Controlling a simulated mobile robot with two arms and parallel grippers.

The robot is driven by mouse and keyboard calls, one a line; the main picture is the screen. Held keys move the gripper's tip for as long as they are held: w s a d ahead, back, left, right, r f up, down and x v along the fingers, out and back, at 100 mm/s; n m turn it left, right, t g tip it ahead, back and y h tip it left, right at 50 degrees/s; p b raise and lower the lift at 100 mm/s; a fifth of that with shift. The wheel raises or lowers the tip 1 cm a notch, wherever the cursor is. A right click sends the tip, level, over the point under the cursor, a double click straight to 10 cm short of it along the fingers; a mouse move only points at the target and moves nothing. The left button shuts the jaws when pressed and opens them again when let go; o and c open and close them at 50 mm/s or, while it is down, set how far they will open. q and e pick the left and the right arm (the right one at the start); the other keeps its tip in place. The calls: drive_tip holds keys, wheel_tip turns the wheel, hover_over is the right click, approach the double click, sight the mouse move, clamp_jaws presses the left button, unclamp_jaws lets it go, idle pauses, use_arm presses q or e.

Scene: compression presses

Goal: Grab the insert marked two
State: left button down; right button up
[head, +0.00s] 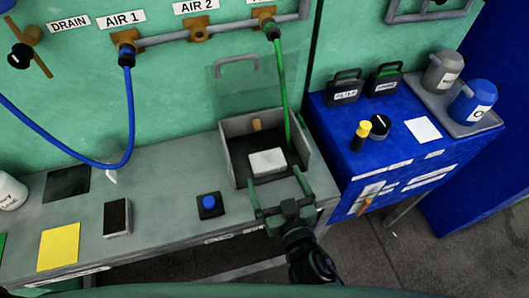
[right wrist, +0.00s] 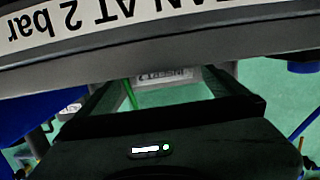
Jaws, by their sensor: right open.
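I cannot make out an insert marked two in either view. A pale rectangular block (head: 267,161) sits in the open-topped grey box (head: 228,160) on the bench. My right gripper (head: 278,188) is open and empty at the near side of that box, its fingers pointing toward the block and apart from it. In the right wrist view the two dark fingers (right wrist: 160,88) are spread, and a small lettered label (right wrist: 165,77) shows beyond them; its text is not clear. My left gripper is not in view.
The grey bench (head: 160,210) carries a blue button (head: 209,202), a dark block (head: 117,218) and a yellow sheet (head: 59,247). A green hose (head: 282,85) drops into the box. Two black handled cases (head: 343,88) stand on the blue cabinet (head: 400,145). A labelled edge (right wrist: 120,25) crosses the wrist view.

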sight(264, 152)
drive_tip(key=shift+w+a+r, duration=0.2)
drive_tip(key=shift+w+a, duration=0.05)
drive_tip(key=shift+w, duration=0.45)
drive_tip(key=p+x, duration=0.2)
drive_tip(key=x, duration=0.2)
drive_tip(key=shift+w+a+r, duration=0.1)
drive_tip(key=shift+w+a, duration=0.05)
drive_tip(key=shift+w, duration=0.3)
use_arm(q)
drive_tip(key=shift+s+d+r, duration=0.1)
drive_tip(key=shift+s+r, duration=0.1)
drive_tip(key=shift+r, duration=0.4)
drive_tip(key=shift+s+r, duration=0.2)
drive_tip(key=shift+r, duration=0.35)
use_arm(e)
drive_tip(key=c, duration=1.8)
